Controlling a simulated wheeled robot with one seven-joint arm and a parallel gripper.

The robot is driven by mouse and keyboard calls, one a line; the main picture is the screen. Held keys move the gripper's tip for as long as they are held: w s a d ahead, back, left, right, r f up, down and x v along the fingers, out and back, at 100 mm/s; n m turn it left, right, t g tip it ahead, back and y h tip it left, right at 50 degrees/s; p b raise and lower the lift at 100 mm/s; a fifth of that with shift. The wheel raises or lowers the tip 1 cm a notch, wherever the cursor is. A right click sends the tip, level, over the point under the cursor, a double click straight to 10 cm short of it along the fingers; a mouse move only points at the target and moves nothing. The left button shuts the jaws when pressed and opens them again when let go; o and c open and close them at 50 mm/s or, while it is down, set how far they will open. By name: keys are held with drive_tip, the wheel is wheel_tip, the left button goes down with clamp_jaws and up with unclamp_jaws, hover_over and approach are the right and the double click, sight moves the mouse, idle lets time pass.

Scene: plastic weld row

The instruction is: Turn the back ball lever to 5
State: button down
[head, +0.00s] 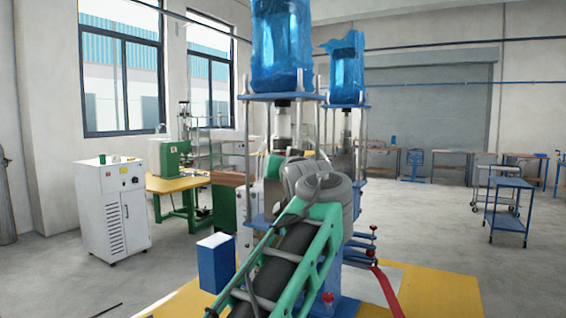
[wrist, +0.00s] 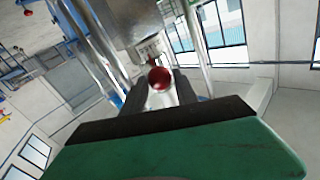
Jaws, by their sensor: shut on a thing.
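In the wrist view, a red ball (wrist: 160,77) on a lever sits between the two dark fingers of my gripper (wrist: 159,92). The fingers are shut on this ball lever, just below a grey metal block (wrist: 135,22). No scale or number 5 can be read in either view. In the head view, my arm covers the middle of the machine, and my gripper and the held lever are hidden behind it. Other red-tipped levers (head: 373,237) show at the machine's right side.
Two presses carry blue-wrapped containers (head: 281,45) and (head: 346,70) on top. A blue box (head: 216,262) stands left of my arm. A white cabinet (head: 113,208) and a yellow table (head: 180,183) stand at left. A blue cart (head: 508,208) stands at right, with open floor around it.

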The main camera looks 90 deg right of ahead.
drive_tip(key=c, duration=1.4)
unclamp_jaws()
drive_tip(key=shift+w+r, duration=0.15)
drive_tip(key=shift+o, duration=0.7)
drive_tip(key=shift+w, duration=0.15)
drive_tip(key=shift+s, duration=0.2)
drive_tip(key=s+a+b, duration=0.1)
drive_tip(key=a+b, duration=0.1)
drive_tip(key=a, duration=0.5)
drive_tip(key=shift+a, duration=0.3)
